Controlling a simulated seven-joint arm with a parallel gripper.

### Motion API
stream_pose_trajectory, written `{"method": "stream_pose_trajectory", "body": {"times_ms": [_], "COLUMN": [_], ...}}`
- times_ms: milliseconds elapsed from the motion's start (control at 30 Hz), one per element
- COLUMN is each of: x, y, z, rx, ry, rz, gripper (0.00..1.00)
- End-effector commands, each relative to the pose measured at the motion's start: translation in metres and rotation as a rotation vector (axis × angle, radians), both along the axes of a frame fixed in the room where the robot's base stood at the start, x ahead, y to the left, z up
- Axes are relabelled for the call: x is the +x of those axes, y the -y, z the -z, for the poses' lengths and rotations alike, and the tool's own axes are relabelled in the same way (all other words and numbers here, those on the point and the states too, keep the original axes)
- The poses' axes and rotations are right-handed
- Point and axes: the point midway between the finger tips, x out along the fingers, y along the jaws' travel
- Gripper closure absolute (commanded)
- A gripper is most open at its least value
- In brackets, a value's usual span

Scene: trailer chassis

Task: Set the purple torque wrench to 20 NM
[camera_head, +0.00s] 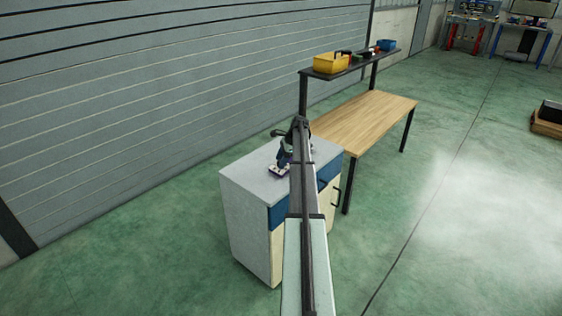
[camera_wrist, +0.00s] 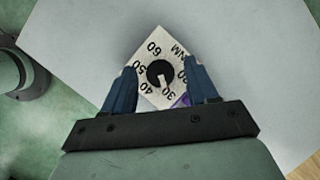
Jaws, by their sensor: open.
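The purple torque wrench (camera_wrist: 184,100) shows in the wrist view mostly as a pale square dial plate (camera_wrist: 153,50) marked 20 to 60 and NM. At its middle is a round black knob (camera_wrist: 158,68) with a light pointer, which appears to face the 30 mark. My gripper (camera_wrist: 160,75) is open, its two blue fingers on either side of the knob, over the plate. I cannot tell whether they touch it. In the head view my gripper (camera_head: 284,154) is just above the small purple and white wrench (camera_head: 279,170) on the cabinet top.
The grey cabinet top (camera_head: 245,178) is otherwise mostly clear, partly hidden by my arm. A wooden workbench (camera_head: 365,117) stands behind it, with a raised shelf holding a yellow bin (camera_head: 331,63) and a blue bin (camera_head: 387,45). A grey shutter wall (camera_head: 150,100) is on the left.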

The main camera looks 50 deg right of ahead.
Motion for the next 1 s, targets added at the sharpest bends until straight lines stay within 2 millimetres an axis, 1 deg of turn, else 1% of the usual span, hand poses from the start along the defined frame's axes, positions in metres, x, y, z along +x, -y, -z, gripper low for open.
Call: {"method": "stream_pose_trajectory", "body": {"times_ms": [100,367,467,900,967,1000], "x": [0.0012,0.0015,0.0015,0.0015,0.0015,0.0016], "y": [-0.001,-0.0012,-0.0011,-0.001,-0.001,-0.001], "z": [0.004,0.0044,0.0043,0.0041,0.0041,0.0041], "rx": [0.0,0.0,0.0,0.0,0.0,0.0], "ry": [0.0,0.0,0.0,0.0,0.0,0.0], "rz": [0.0,0.0,0.0,0.0,0.0,0.0], "gripper": [0.42,0.42,0.49,0.92,0.97,0.97]}}
